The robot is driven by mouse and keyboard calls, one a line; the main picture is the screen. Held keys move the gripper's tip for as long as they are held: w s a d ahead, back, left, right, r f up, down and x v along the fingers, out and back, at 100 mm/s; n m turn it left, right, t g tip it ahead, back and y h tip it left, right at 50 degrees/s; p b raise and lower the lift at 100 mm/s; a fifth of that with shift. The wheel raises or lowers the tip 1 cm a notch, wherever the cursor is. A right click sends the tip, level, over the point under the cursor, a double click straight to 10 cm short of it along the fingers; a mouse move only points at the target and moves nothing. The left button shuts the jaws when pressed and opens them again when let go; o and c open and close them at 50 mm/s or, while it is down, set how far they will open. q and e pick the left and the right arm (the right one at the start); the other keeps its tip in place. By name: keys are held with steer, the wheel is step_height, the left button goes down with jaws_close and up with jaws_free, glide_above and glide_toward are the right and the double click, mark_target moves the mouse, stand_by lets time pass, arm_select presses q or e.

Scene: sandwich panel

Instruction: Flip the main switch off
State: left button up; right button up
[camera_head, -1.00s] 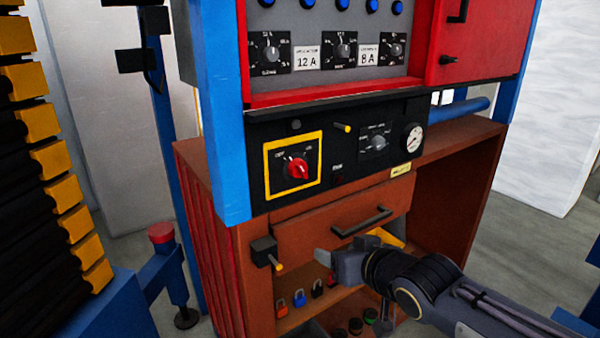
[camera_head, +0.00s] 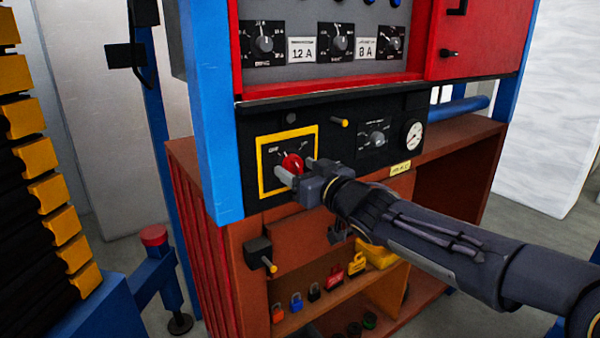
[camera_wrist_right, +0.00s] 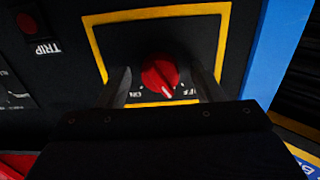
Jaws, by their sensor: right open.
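The main switch is a red rotary knob (camera_head: 292,164) inside a yellow square frame (camera_head: 264,187) on the black panel. My right gripper (camera_head: 296,171) is at the knob, with its fingers pointing at the panel and partly hiding the knob and frame. In the right wrist view the red knob (camera_wrist_right: 160,74) sits between the two open fingertips (camera_wrist_right: 163,82), with a gap on each side. The knob's white mark points down in that view, between the ON and OFF labels. My left gripper is not in view.
A blue post (camera_head: 207,120) stands close left of the switch. Coloured padlocks (camera_head: 334,277) hang below in the brown cabinet (camera_head: 235,275).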

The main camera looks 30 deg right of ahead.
steer(key=c, duration=1)
steer(key=shift+o, duration=0.2)
steer(key=shift+n, duration=1.8)
steer(key=o, duration=1)
steer(key=shift+c, duration=0.2)
